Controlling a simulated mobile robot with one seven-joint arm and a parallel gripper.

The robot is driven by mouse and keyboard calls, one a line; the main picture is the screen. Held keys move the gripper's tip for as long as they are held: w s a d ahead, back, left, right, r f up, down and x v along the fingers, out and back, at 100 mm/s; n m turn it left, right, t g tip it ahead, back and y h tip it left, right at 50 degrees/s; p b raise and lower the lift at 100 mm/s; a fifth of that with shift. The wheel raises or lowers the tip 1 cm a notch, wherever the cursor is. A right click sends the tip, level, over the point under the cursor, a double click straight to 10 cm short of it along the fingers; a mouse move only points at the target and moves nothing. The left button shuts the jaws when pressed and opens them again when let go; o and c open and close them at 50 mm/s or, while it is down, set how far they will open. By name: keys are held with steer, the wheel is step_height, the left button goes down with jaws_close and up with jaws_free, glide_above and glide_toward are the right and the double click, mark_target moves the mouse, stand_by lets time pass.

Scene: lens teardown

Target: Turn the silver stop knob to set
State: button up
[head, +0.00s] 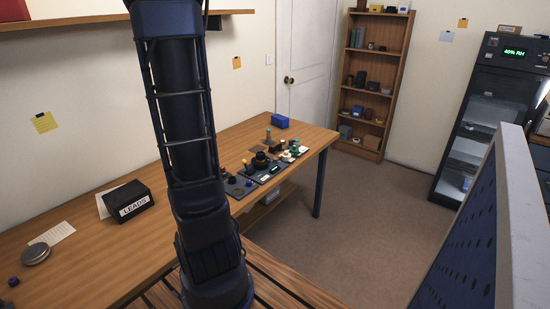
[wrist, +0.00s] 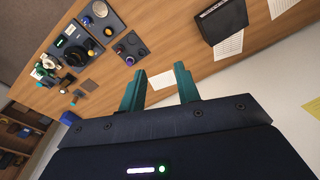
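My gripper (wrist: 160,88) has two teal fingers, spread apart with nothing between them. It points over the wooden table, short of a group of dark plates with knobs. A pale grey round knob (wrist: 100,9), perhaps the silver stop knob, sits on a dark plate at the top of the wrist view; it is too small to be sure. A plate with small knobs (wrist: 130,48) lies closest to the fingers. Beside it is a plate with a large black round part (wrist: 76,56) and a lit green display. In the head view the group (head: 262,162) is at the table's far end.
A black LEADS box (head: 130,203) and a paper sheet lie on the near part of the wooden table (head: 100,258). A round grey tin (head: 37,254) is at the left. A blue box (head: 280,122) stands behind the group. A blue perforated panel (head: 470,235) rises at right.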

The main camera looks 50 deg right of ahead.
steer(key=w+d+f+m+g, duration=0.1)
steer(key=w+d+f, duration=0.15)
steer(key=d, duration=0.55)
steer(key=w+d+f+m, duration=0.1)
steer(key=d+f, duration=0.2)
steer(key=d, duration=0.4)
steer(key=m+g+y, duration=0.3)
glide_toward(275, 159)
steer(key=x, duration=0.8)
steer(key=shift+d+f, duration=0.1)
steer(key=shift+f, duration=0.3)
jaws_close()
